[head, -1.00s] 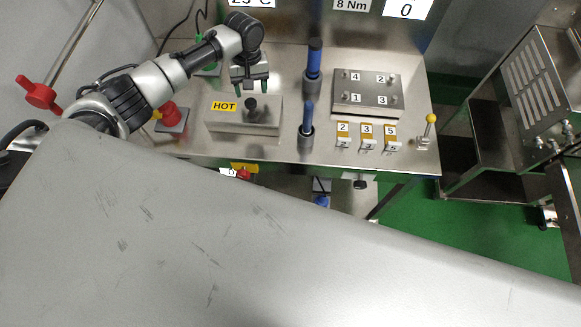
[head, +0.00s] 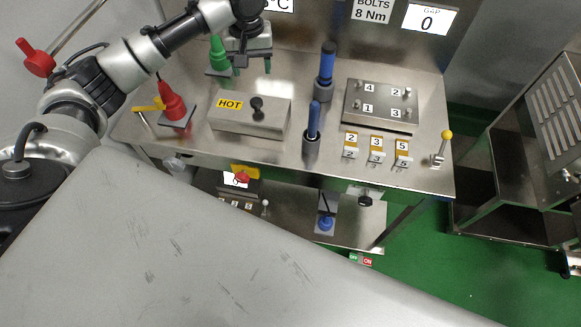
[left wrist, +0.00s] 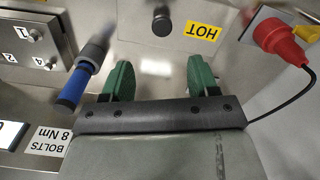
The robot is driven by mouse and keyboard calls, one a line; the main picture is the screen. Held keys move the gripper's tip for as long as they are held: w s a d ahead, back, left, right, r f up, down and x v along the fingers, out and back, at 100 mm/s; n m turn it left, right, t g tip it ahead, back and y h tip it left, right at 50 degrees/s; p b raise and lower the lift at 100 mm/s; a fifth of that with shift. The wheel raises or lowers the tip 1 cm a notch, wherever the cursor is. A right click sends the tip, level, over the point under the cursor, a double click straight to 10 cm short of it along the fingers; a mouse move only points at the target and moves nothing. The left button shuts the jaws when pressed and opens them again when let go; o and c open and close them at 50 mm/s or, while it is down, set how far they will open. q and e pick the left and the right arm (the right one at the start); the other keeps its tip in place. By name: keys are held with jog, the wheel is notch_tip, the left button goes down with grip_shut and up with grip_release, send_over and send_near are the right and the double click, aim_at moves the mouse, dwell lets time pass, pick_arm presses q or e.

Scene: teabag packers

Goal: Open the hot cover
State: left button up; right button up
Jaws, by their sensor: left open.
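The hot cover (head: 236,119) is a low metal box with a yellow HOT label and a black knob (head: 257,103) on top. It lies closed on the metal table. My left gripper (head: 252,66) is open and empty, above and behind the cover in the head view. In the left wrist view, the two green fingertips (left wrist: 157,80) stand apart, and the cover's knob (left wrist: 162,22) and label (left wrist: 203,31) show beyond them, apart from the fingers. My right gripper is in neither view.
A numbered bolt plate (head: 381,120) lies farther right. A red plug (head: 172,101) is at left, a green one (head: 218,54) behind. A yellow-knobbed lever (head: 440,148) stands at the right edge.

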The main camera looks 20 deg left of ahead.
pick_arm(q)
jog(key=s+d+f+m+t+h, duration=0.2)
jog(key=s+d+f+m, duration=0.5)
jog(key=s+d+f, duration=0.6)
jog(key=shift+s+d+f+m, duration=0.15)
jog(key=shift+d+f+m, duration=0.3)
jog(key=shift+d, duration=0.85)
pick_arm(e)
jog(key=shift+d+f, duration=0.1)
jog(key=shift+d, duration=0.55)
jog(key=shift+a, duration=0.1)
